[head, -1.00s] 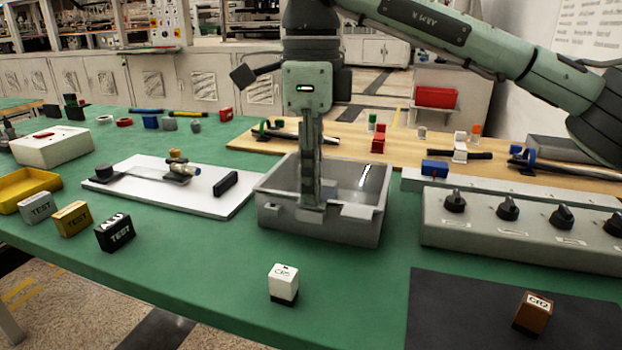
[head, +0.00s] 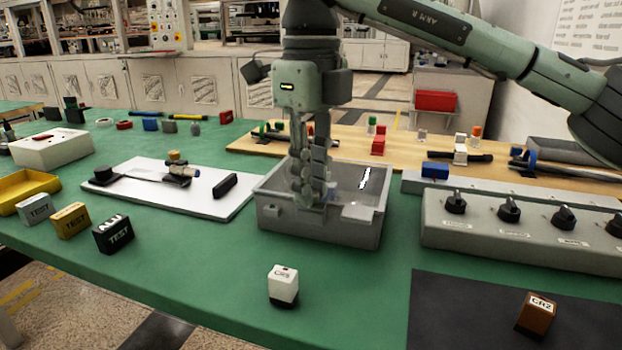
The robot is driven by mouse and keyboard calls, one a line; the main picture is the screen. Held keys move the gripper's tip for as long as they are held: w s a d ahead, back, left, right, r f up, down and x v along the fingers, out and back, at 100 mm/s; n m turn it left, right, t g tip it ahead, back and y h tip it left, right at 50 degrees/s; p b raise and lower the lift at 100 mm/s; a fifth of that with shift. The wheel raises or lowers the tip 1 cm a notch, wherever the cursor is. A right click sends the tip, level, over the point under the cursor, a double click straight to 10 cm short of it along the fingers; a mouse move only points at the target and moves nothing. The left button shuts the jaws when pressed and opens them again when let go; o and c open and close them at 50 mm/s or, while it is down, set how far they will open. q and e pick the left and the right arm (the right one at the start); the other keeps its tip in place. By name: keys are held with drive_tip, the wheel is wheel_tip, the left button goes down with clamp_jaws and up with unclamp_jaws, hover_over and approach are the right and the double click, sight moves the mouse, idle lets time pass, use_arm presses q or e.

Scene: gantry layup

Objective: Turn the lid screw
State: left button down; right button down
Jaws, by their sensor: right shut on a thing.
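A grey rectangular box (head: 345,230) stands on the green table top in the middle of the head view. My right gripper (head: 308,196) points straight down over the left part of the box, with its fingertips low within its rim. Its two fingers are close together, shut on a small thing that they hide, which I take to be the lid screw. I cannot make out the screw itself. A bright streak shows on the box's right part, perhaps a reflection on a clear lid. My left gripper is not in view.
A white board (head: 140,185) with a black-handled tool lies left of the box. A grey panel with black knobs (head: 509,209) stands to its right. A white-topped block (head: 283,284) stands in front. A wooden board (head: 400,157) with small parts lies behind.

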drive_tip(key=c, duration=1.4)
unclamp_jaws()
wheel_tip(320, 180, up, 12)
drive_tip(key=shift+s, duration=0.1)
